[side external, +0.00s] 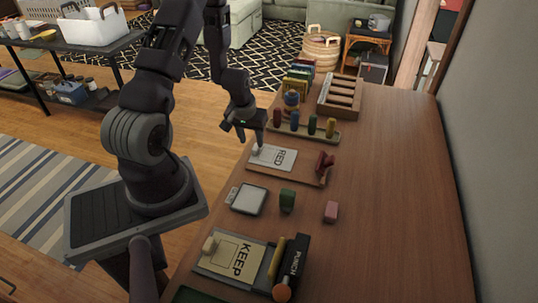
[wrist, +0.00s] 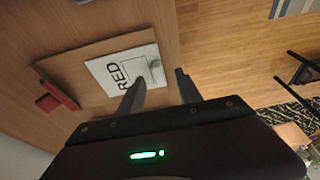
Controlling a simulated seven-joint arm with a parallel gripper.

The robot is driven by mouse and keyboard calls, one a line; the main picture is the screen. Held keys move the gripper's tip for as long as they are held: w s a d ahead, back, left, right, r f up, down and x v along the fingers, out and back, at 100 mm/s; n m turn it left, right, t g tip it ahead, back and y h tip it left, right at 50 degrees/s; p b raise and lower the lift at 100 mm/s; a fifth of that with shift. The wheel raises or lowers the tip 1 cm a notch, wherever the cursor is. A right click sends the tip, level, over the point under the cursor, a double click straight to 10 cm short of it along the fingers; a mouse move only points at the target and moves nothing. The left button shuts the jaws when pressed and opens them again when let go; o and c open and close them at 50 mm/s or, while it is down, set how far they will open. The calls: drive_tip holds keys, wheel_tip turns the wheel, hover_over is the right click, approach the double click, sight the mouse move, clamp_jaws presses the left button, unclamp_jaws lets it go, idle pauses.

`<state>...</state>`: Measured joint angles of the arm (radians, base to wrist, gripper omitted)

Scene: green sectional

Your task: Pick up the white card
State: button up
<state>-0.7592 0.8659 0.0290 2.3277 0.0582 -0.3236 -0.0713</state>
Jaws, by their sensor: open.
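The white card (side external: 276,157) bears the word RED and lies flat on a brown board (side external: 305,175) on the table. A small pale knob (side external: 256,150) sits at its left end. In the wrist view the white card (wrist: 112,68) lies beyond my fingers, with the knob (wrist: 154,63) at its right end. My gripper (side external: 254,135) is open and empty, above and a little to the left of the card in the side view. In the wrist view my gripper (wrist: 158,85) has its two fingers apart, one fingertip overlapping the card's near edge.
A red stamp-like piece (side external: 325,162) stands at the board's right end. A rack of coloured pegs (side external: 304,130) is behind. An ink pad (side external: 249,199), a green block (side external: 287,199), a pink block (side external: 331,211) and a KEEP card (side external: 238,257) are nearer. The table's right side is clear.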

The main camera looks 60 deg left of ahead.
sight(256, 146)
drive_tip(key=x, duration=0.4)
drive_tip(key=shift+w+a+f, duration=0.1)
drive_tip(key=shift+w+f, duration=0.1)
drive_tip(key=shift+w, duration=0.25)
clamp_jaws()
wheel_tip(256, 146, up, 9)
drive_tip(key=shift+w+d+f, duration=0.5)
drive_tip(key=shift+w+f, duration=0.05)
drive_tip(key=shift+f, duration=0.9)
drive_tip(key=shift+w+d+f, duration=0.5)
drive_tip(key=shift+w+f, duration=0.05)
drive_tip(key=shift+f, duration=0.95)
drive_tip(key=shift+w+d+f, duration=0.5)
drive_tip(key=shift+d+f, duration=0.05)
drive_tip(key=shift+f, duration=0.9)
